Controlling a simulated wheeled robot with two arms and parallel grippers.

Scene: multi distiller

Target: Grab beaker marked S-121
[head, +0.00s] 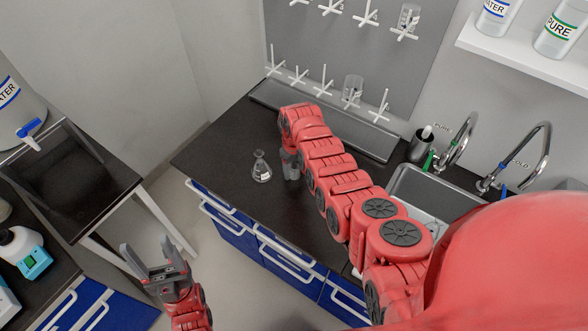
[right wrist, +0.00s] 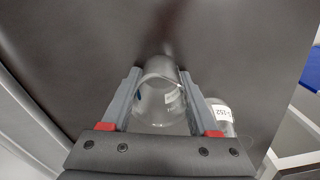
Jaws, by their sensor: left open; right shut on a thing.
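A clear glass beaker (right wrist: 158,108) is between the two grey fingers of my right gripper (right wrist: 160,80) in the right wrist view, with the gripper shut on it. A dark mark shows on its side, but I cannot read it. In the head view this beaker (head: 292,172) is partly hidden below my right gripper, over the dark counter. My left gripper (head: 152,250) is open and empty at the lower left of the head view, in front of the counter and apart from it.
A conical flask (head: 261,168) stands on the counter (head: 225,150) left of the beaker; its label ending in 252 shows in the right wrist view (right wrist: 222,112). A pegged drying rack (head: 340,75) holding glassware is behind. A sink (head: 430,195) with taps is at right.

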